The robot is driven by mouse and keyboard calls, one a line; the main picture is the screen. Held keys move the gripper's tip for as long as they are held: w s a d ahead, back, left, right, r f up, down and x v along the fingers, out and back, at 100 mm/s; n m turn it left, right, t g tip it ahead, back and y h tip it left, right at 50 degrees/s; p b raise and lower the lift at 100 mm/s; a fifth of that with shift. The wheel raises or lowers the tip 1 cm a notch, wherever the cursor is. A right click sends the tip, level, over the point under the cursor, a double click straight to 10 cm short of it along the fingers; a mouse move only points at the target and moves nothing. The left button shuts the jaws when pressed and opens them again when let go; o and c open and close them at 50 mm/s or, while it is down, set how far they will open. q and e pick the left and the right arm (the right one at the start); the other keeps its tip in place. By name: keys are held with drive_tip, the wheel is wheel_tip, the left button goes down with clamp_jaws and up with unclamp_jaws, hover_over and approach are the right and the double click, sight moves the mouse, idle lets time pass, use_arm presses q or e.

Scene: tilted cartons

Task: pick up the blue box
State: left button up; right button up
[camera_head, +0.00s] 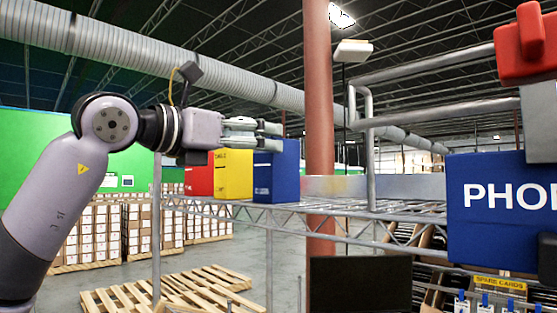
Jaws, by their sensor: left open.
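A blue box (277,178) stands on the wire shelf (330,206), at the right end of a row of boxes. My left gripper (279,137) reaches in from the left with its fingers pointing right. It is open, and its lower finger overlaps the top part of the blue box in the picture. I cannot tell whether the fingers touch the box or how far apart in depth they are. My right gripper does not show.
A yellow box (233,175) and a red box (200,178) stand left of the blue box. A large blue container with white letters (500,210) is at the right. Metal rails (430,65) and a red-brown column (319,100) rise nearby. Wooden pallets (165,292) lie on the floor.

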use_arm(q)
drive_tip(key=p+x, duration=0.2)
drive_tip(key=x, duration=0.1)
drive_tip(key=p+x, duration=0.1)
drive_tip(key=x, duration=0.1)
drive_tip(key=shift+s+d+p, duration=0.2)
drive_tip(key=shift+d+p, duration=0.15)
drive_tip(key=shift+w+d, duration=0.1)
drive_tip(key=shift+d, duration=0.05)
drive_tip(key=shift+c, duration=0.6)
drive_tip(key=shift+a, duration=0.25)
drive_tip(key=shift+c, duration=1.3)
drive_tip(key=shift+d, duration=0.1)
drive_tip(key=shift+c, duration=1.3)
drive_tip(key=c, duration=0.7)
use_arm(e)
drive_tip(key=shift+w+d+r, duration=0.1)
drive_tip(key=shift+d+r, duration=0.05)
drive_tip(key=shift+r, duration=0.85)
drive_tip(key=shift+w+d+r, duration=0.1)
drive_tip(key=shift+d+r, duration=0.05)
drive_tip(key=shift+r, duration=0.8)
